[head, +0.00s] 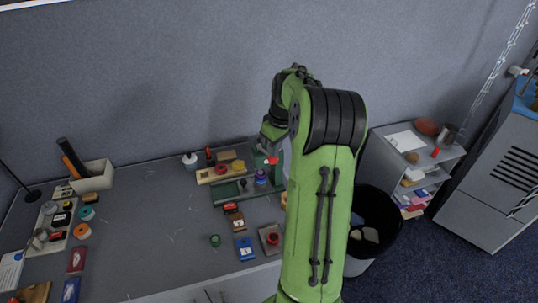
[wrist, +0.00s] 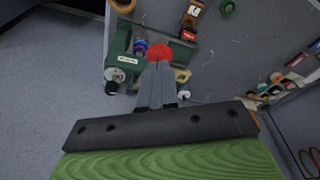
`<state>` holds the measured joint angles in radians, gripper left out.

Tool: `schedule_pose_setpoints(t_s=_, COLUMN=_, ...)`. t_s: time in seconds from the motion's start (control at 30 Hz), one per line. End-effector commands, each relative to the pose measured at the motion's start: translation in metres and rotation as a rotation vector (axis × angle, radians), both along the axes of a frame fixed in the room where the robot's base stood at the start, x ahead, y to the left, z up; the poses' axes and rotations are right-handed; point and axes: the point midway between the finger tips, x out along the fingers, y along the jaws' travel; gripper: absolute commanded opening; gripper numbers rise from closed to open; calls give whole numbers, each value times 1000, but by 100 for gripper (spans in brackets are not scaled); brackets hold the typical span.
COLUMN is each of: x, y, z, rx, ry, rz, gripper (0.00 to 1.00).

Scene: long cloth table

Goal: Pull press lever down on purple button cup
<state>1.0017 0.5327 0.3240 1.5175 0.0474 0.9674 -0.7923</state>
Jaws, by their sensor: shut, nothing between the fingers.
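The purple button cup (head: 261,176) sits on the right part of a green press base (head: 232,192) on the table. In the wrist view the purple cup (wrist: 141,46) shows just left of a round red knob (wrist: 159,51), apparently the end of the press lever; the red knob (head: 271,160) also shows above the cup in the head view. My gripper (wrist: 160,66) is shut and empty, its fingertips at the red knob's near edge. I cannot tell if they touch. The lever's arm is mostly hidden by the fingers. In the head view my arm hides the area to the right.
A tan tray (head: 222,174) with small parts stands behind the press. A black bin (head: 374,225) and shelf unit (head: 424,160) stand right.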

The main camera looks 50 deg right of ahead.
Motion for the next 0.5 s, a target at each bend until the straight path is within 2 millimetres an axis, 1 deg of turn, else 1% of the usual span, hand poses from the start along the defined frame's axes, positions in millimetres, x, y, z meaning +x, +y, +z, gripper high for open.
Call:
schedule_pose_setpoints(t_s=0.1, x=0, y=0, z=-7, rx=0, ry=0, rz=1, gripper=0)
schedule_pose_setpoints(t_s=0.27, x=0, y=1, z=-9, rx=1, ry=-1, rz=1, gripper=0)
schedule_pose_setpoints(t_s=0.5, x=-6, y=4, z=-25, rx=0, ry=-1, rz=0, gripper=0)
